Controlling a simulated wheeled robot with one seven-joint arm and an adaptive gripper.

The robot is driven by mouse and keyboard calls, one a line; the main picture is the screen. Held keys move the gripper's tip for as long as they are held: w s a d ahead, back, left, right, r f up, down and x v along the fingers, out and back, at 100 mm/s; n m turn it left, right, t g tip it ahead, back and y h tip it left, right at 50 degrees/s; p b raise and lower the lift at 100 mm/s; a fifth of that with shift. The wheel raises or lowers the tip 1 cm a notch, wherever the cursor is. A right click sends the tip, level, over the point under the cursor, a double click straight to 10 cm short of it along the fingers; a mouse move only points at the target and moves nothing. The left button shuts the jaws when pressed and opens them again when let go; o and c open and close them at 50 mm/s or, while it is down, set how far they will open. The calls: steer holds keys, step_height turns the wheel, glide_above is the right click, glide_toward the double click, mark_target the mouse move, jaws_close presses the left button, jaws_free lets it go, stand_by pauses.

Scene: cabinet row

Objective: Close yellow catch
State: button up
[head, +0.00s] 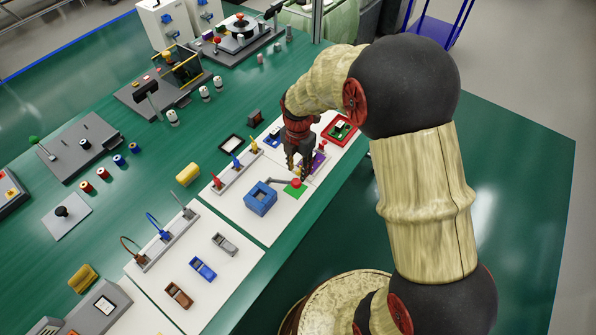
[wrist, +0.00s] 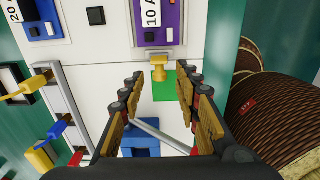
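My gripper (head: 298,170) points down over the white panel, and its two fingers stand apart. In the wrist view the fingertips (wrist: 160,78) frame a small yellow piece (wrist: 158,68) at the end of the purple block (wrist: 158,20). Gaps show on both sides of it. Another yellow lever (head: 254,146) stands upright at the end of a grey rail, beside blue and red ones; it shows at the left in the wrist view (wrist: 25,88). I cannot tell for sure which yellow part is the catch. In the head view my gripper partly covers the purple block (head: 318,161).
A blue block (head: 260,199) with a grey bar and a red knob (head: 296,183) stands close to my gripper. A green square (head: 292,190) lies by the knob. A red-framed block (head: 341,130) is farther back.

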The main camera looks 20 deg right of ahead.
steer(key=shift+f, duration=0.45)
steer(key=shift+c, duration=0.7)
steer(key=shift+r, duration=0.1)
jaws_close()
